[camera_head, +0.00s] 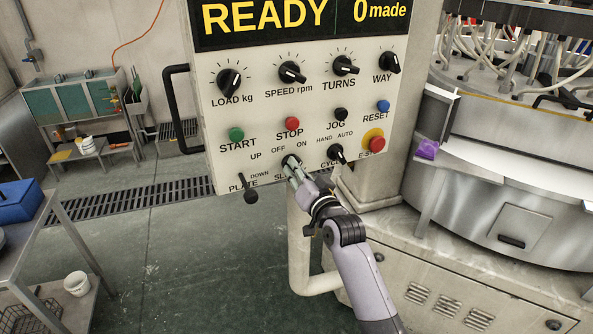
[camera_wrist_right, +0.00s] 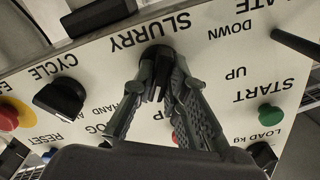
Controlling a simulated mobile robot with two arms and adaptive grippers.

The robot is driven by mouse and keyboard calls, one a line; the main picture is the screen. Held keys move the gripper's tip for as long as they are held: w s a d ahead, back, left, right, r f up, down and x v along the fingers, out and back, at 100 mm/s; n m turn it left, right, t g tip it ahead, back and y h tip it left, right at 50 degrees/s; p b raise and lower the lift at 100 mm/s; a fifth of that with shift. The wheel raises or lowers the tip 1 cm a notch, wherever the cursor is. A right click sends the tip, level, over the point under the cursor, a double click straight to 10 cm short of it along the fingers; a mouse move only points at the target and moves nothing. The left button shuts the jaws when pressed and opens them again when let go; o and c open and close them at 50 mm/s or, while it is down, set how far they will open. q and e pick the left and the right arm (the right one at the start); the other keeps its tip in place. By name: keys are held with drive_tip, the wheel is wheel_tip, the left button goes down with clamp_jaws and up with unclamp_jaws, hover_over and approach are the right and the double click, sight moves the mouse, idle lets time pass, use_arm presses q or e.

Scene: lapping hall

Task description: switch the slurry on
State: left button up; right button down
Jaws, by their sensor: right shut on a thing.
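The slurry switch (camera_head: 291,160) is a black rotary knob low on the pale control panel (camera_head: 262,111), with OFF printed at its upper left and ON at its upper right. My right gripper (camera_head: 293,170) reaches up from below and is shut on this knob. In the right wrist view the knob (camera_wrist_right: 157,55) stands between the two ribbed fingers (camera_wrist_right: 160,82), under the upside-down word SLURRY. The fingers cover part of the knob, so I cannot tell which way it points. My left gripper is out of view.
Close by are the black CYCLE knob (camera_head: 337,153), the PLATE lever (camera_head: 248,191), the red E-STOP (camera_head: 376,144) on yellow, and the green START button (camera_head: 236,134). The display (camera_head: 299,17) reads READY and 0 made. The lapping machine (camera_head: 510,215) stands at the right.

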drive_tip(key=c, duration=1.6)
unclamp_jaws()
drive_tip(key=v, duration=1.2)
drive_tip(key=shift+f, duration=0.1)
